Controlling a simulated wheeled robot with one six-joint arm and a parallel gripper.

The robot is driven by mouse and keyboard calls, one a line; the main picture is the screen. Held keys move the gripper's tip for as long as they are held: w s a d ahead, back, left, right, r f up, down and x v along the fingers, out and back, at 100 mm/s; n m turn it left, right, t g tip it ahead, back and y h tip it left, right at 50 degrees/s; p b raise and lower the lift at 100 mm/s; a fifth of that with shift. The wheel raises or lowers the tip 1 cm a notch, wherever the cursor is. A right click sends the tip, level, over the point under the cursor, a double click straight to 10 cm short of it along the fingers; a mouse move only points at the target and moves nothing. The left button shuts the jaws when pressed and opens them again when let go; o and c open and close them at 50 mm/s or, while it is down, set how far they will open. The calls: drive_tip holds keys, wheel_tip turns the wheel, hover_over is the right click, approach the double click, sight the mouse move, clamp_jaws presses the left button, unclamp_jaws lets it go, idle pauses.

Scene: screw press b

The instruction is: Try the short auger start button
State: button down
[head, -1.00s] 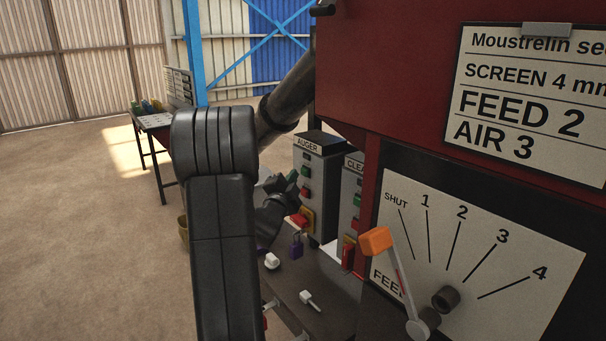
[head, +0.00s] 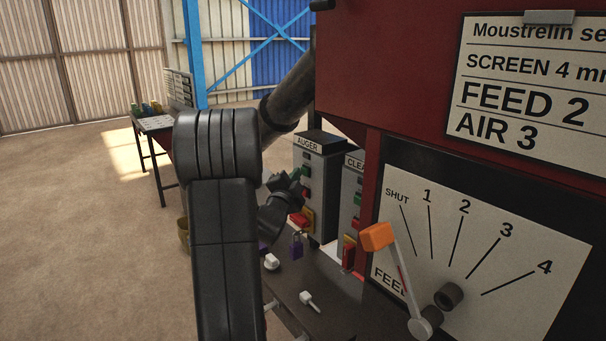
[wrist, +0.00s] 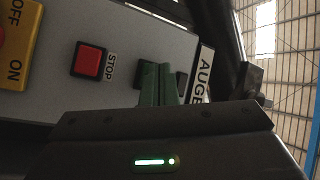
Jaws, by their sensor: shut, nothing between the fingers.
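The grey auger box (head: 329,190) stands behind the bench, with an AUGER label at its top. Its red stop button (wrist: 88,61) shows clearly in the wrist view, beside a STOP label. My gripper (head: 297,175) is shut and empty, its green fingertips at the upper front of this box. In the wrist view the fingers (wrist: 158,82) point at the panel between the STOP label and the AUGER label. They cover the spot in front of them, so the start button is largely hidden. I cannot tell whether the fingertips touch it.
A second grey box labelled CLEA… (head: 351,200) stands close to the right. A yellow ON/OFF switch (wrist: 14,45) is beside the stop button. The feed lever (head: 377,236) and red machine body (head: 410,70) are at right.

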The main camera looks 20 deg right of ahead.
drive_tip(key=shift+w+d, duration=0.1)
drive_tip(key=shift+d, duration=0.2)
drive_tip(key=shift+a+b, duration=0.2)
drive_tip(key=shift+b, duration=0.15)
drive_tip(key=shift+s+a+b, duration=0.3)
drive_tip(key=shift+a+b, duration=0.05)
drive_tip(key=shift+a, duration=0.3)
drive_tip(key=a, duration=0.1)
drive_tip(key=s+a+b, duration=0.1)
drive_tip(key=a, duration=0.2)
drive_tip(key=shift+s+a, duration=0.35)
idle(1.1)
